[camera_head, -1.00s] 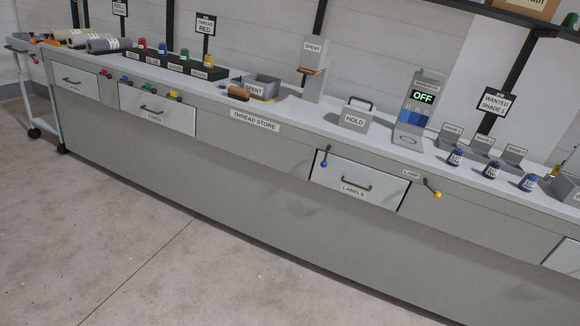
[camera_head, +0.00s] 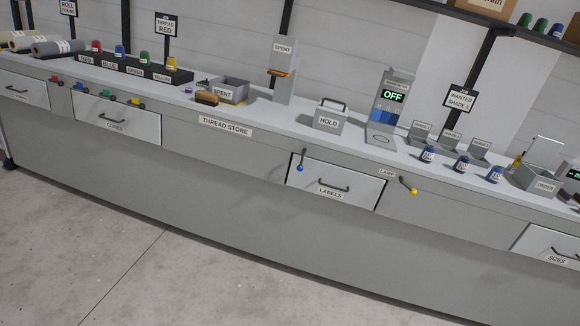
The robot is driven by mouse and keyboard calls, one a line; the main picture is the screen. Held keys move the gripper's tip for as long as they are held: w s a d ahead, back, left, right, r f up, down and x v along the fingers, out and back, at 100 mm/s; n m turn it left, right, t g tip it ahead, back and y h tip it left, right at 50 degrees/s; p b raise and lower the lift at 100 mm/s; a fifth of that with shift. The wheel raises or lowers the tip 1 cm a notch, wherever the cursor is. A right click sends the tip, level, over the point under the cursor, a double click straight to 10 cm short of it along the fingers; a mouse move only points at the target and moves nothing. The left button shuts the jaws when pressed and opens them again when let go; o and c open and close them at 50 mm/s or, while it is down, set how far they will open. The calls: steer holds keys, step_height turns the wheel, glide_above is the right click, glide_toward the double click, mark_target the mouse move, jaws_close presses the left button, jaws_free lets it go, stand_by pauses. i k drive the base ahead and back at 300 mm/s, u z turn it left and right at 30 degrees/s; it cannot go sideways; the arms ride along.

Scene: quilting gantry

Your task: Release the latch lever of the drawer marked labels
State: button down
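The drawer marked labels (camera_head: 324,196) is a white front with a dark bar handle (camera_head: 333,187), set in the grey counter right of the middle. It looks closed. A latch lever with a blue knob (camera_head: 300,168) hangs down at the drawer's upper left corner. A second lever with a yellow knob (camera_head: 413,191) slants down to the right, beyond the drawer's right edge, by a sign that seems to read lamp (camera_head: 387,172). My gripper is not in view.
Bare floor (camera_head: 110,245) lies in front.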

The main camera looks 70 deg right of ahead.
mark_target(300, 168)
steer(key=z, duration=0.2)
steer(key=i, duration=1.25)
steer(key=z, duration=1.15)
steer(key=i, duration=0.8)
steer(key=z, duration=0.6)
steer(key=k, duration=0.85)
steer(key=z, duration=0.15)
steer(key=i, duration=0.9)
steer(key=u, duration=0.1)
